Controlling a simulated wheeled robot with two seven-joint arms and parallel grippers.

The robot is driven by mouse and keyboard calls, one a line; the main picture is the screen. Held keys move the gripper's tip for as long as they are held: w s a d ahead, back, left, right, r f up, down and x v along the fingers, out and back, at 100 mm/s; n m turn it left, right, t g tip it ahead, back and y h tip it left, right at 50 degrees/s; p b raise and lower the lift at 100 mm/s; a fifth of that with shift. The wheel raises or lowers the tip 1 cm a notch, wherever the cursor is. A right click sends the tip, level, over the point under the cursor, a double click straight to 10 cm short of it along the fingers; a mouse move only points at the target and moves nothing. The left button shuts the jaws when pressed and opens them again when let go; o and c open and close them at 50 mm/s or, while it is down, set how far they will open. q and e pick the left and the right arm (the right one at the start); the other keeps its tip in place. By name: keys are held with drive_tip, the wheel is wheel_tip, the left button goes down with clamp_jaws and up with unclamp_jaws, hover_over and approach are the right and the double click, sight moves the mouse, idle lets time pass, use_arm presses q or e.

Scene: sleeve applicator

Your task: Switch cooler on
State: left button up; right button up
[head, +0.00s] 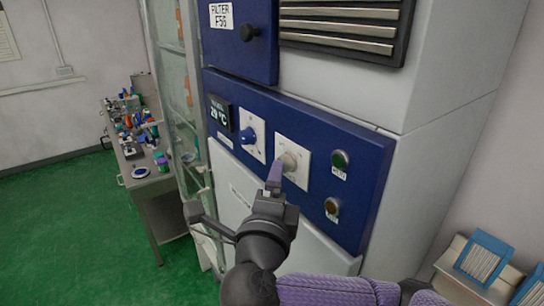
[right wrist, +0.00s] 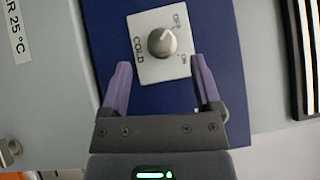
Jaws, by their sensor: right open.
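The cooler's blue control panel (head: 300,125) faces me in the head view. It carries a grey knob (head: 291,162) on a white plate. In the right wrist view this grey knob (right wrist: 162,42) sits between the words COLD, OFF and ON, its pointer mark toward OFF. My right gripper (head: 275,172) is just in front of the grey knob in the head view. In the right wrist view its two purple fingers (right wrist: 162,75) are spread and empty, with the knob ahead of and between the tips, seemingly untouched. My left gripper is not in view.
Left of the grey knob are a blue knob (head: 248,136) and a display (head: 221,117) reading 29 °C. Right of it are a green button (head: 340,159) and an amber button (head: 332,207). A cluttered bench (head: 127,172) stands at left, and racks (head: 483,257) at lower right.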

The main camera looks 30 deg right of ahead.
sight(285, 164)
drive_tip(key=p+x, duration=0.1)
drive_tip(key=x, duration=0.4)
clamp_jaws()
drive_tip(key=shift+f, duration=0.1)
drive_tip(key=m+g+h+b, duration=0.5)
drive_tip(key=m+b, duration=0.4)
drive_tip(key=m+g+h+b, duration=0.4)
drive_tip(key=m+g+b, duration=0.1)
drive_tip(key=m+b, duration=0.5)
drive_tip(key=m+g+h+b, duration=0.5)
drive_tip(key=m+b, duration=0.5)
drive_tip(key=shift+w+f+h, duration=0.2)
drive_tip(key=shift+w+h, duration=0.1)
drive_tip(key=shift+w, duration=0.05)
drive_tip(key=shift+r+m+g, duration=0.1)
drive_tip(key=shift+m+g, duration=0.2)
